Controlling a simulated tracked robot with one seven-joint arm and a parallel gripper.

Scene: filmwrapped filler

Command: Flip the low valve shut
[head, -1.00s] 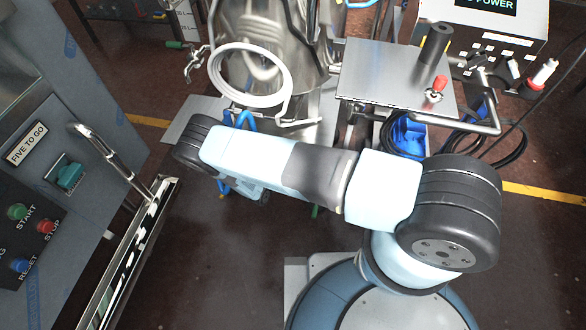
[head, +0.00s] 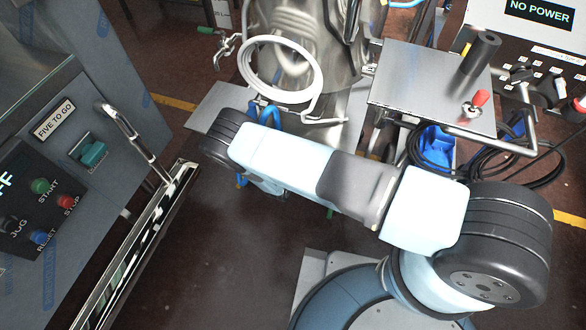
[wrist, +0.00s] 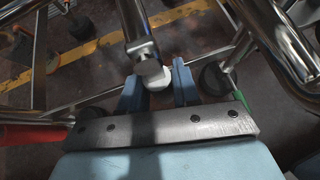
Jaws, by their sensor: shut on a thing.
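In the wrist view, my gripper (wrist: 157,92) has its two blue fingers on either side of a metal fitting (wrist: 150,74) with a pale rounded end, and is shut on it. The fitting hangs on a steel pipe (wrist: 134,22) coming from the top of the picture. It seems to be the low valve, but the hold partly hides its shape and I cannot tell how its handle is turned. In the head view, my arm hides the gripper and the fitting below the steel vessel (head: 285,25).
Steel frame tubes (wrist: 284,50) run close on the right in the wrist view. A green part (wrist: 241,101) and a red part (wrist: 35,134) lie at the sides. In the head view, a coiled white hose (head: 313,75), a side table (head: 415,85) and a control cabinet (head: 125,120) stand around my arm.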

